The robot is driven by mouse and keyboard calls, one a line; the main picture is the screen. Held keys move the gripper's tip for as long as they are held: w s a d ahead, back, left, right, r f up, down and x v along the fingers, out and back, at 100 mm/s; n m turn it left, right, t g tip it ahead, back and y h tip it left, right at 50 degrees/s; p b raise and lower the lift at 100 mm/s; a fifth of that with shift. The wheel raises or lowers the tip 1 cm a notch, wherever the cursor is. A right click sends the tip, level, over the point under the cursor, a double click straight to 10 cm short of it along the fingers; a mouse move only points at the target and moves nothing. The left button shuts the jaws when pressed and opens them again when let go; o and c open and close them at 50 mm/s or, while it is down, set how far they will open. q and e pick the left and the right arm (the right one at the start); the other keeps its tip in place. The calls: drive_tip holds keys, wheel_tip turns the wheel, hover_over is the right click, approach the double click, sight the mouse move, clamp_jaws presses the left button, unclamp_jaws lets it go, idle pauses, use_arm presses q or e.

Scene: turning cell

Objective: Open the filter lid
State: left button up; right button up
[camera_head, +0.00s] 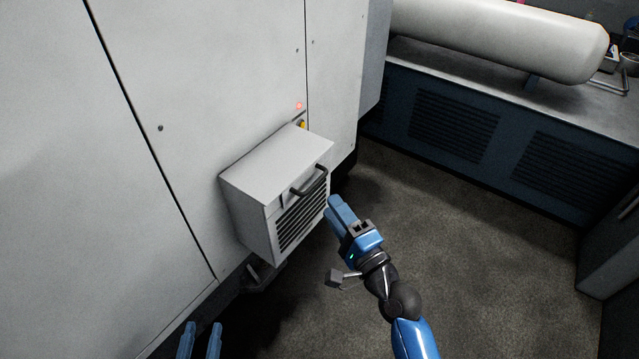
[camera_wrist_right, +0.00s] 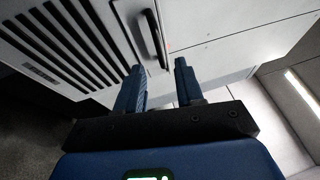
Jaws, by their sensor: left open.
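The grey filter box (camera_head: 275,170) is mounted on the machine's front, with a flat lid on top and a slotted grille (camera_head: 300,217) on its front. A black bar handle (camera_head: 310,181) sits at the upper front edge; the lid looks closed. My right gripper (camera_head: 333,205) is open and empty, just in front of the grille's right side, below the handle and apart from it. In the right wrist view the handle (camera_wrist_right: 153,38) shows beyond and between the two spread fingers (camera_wrist_right: 160,72). My left gripper (camera_head: 201,326) is open and empty at the bottom edge of the head view.
The machine's light grey panels (camera_head: 190,90) fill the left, with a small red light (camera_head: 298,106) above the box. A dark blue bench (camera_head: 470,130) carrying a large white cylinder (camera_head: 500,35) stands at the back right. The dark floor (camera_head: 480,260) between is clear.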

drive_tip(key=p+x, duration=0.1)
drive_tip(key=x, duration=0.6)
drive_tip(key=shift+p, duration=0.3)
drive_tip(key=shift+d+f, duration=0.1)
drive_tip(key=shift+f, duration=0.05)
clamp_jaws()
idle(0.9)
